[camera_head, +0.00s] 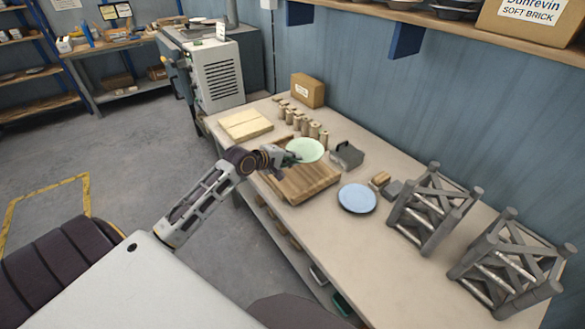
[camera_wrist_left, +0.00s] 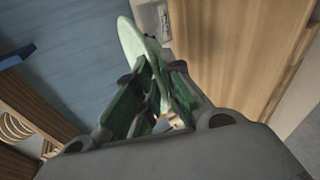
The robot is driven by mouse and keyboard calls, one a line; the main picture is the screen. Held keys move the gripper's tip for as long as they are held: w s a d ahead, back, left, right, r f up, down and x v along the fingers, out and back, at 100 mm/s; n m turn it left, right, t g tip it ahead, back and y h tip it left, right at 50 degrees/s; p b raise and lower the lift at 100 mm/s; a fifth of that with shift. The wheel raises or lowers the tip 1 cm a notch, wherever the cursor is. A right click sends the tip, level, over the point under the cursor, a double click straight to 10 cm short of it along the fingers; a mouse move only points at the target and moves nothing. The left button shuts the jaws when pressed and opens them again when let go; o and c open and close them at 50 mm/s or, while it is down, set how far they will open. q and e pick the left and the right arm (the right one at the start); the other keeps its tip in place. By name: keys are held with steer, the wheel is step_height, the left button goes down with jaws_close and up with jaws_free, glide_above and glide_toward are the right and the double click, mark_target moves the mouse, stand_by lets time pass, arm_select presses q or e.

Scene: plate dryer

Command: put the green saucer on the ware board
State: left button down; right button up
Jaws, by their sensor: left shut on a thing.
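The pale green saucer (camera_head: 306,150) shows as a round disc in the head view, at the far edge of the wooden ware board (camera_head: 311,184). My left gripper (camera_head: 291,159) is shut on the saucer's near rim. In the left wrist view the saucer (camera_wrist_left: 140,42) shows nearly edge-on, its rim between the fingers of the gripper (camera_wrist_left: 155,82). Wood that looks like the ware board (camera_wrist_left: 235,40) fills the right of that view. I cannot tell the saucer's height above the board. My right gripper is not in view.
A blue plate (camera_head: 357,198) lies right of the board, with two grey racks (camera_head: 432,208) further right. A grey handled block (camera_head: 347,155) stands close right of the saucer. Several small cylinders (camera_head: 303,125) and a pale slab (camera_head: 245,124) lie beyond.

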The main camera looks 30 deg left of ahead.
arm_select(q)
glide_above(292, 185)
steer(key=shift+f, duration=3.05)
steer(key=shift+f, duration=0.1)
steer(key=shift+f, duration=1.8)
steer(key=c, duration=1.8)
jaws_free()
steer(key=shift+s+a+r, duration=0.1)
steer(key=shift+s, duration=0.1)
steer(key=shift+v, duration=5.8)
